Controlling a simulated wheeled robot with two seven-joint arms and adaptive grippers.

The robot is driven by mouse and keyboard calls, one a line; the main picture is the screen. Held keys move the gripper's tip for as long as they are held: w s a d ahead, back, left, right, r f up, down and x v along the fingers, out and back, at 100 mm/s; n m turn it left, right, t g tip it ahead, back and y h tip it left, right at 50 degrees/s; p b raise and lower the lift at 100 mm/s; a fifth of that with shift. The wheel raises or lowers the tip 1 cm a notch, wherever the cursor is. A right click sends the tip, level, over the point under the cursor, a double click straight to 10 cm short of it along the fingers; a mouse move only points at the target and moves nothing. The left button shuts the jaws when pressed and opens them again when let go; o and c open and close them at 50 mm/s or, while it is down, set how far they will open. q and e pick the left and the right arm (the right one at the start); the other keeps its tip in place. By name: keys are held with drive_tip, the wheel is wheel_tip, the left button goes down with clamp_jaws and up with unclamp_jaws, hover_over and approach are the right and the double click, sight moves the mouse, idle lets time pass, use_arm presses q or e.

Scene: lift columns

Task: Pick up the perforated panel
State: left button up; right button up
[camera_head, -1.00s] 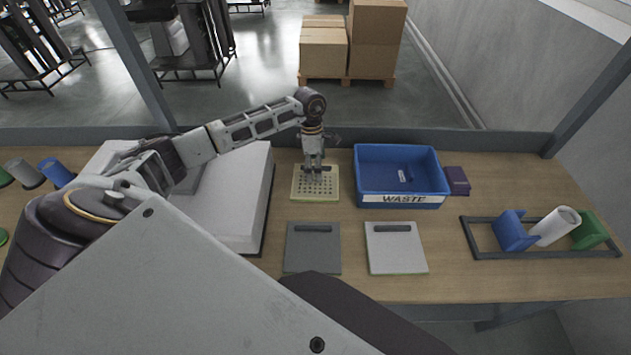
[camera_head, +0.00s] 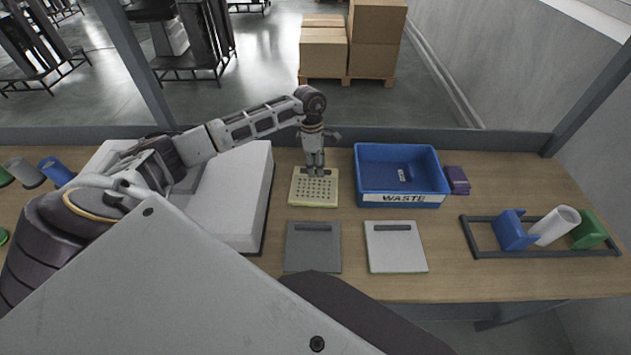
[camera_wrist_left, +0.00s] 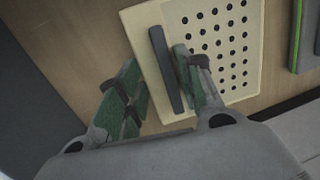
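The perforated panel (camera_head: 315,190) is a cream plate with rows of holes and a dark bar handle along its far edge. It lies on the table left of the waste bin. My left gripper (camera_head: 315,172) points down at the handle. In the left wrist view, the fingers of the left gripper (camera_wrist_left: 163,88) are apart, with the dark handle (camera_wrist_left: 166,68) of the panel (camera_wrist_left: 215,45) between them. The handle is close to the right finger, and a gap shows by the left finger. Contact cannot be told. My right gripper is not in view.
A blue waste bin (camera_head: 402,199) stands right of the panel, with a purple block (camera_head: 456,181) beside it. Grey (camera_head: 313,252) and light (camera_head: 396,253) handled plates lie nearer. A white block (camera_head: 232,205) stands left. A dark frame (camera_head: 545,254) with coloured parts lies right.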

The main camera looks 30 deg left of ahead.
use_arm(q)
drive_tip(key=shift+s+f, duration=0.15)
drive_tip(key=shift+f, duration=0.1)
drive_tip(key=shift+c, duration=1.1)
drive_tip(key=shift+s+f, duration=0.1)
wheel_tip(320, 180, up, 10)
drive_tip(key=b, duration=0.1)
drive_tip(key=shift+w+r, duration=0.2)
